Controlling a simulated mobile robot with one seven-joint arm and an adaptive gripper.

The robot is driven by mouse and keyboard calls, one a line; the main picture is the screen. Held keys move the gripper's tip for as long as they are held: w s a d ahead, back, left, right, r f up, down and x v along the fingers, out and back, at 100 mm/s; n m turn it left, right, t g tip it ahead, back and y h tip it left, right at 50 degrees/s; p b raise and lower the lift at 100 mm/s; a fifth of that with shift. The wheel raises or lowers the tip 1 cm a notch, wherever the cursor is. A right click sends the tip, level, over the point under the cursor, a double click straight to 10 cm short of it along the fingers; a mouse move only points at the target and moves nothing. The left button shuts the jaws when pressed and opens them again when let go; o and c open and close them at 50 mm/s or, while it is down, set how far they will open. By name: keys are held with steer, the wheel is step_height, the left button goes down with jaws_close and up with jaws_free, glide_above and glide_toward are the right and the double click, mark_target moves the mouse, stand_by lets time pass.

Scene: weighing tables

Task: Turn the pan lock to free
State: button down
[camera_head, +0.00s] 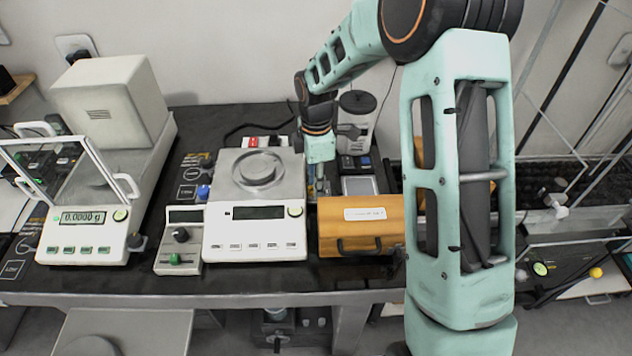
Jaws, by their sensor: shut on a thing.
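My gripper (318,187) points down in the narrow gap between the flat-pan balance (255,232) and the orange-brown wooden case (361,226). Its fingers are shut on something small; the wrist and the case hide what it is. The balance has a round metal pan (258,171) and a grey display that I cannot read. No part is clearly marked as the pan lock, so I cannot tell which it is.
A glass-shielded balance (84,240) reading 0.0000 g stands at the left with its shield frame raised. A white container with a black lid (357,103) stands behind my gripper. My forearm blocks the right side.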

steer(key=shift+m, duration=1.4)
steer(key=c, duration=1.9)
jaws_free()
steer(key=shift+c, duration=0.2)
steer(key=shift+r, duration=0.1)
step_height(320, 180, up, 12)
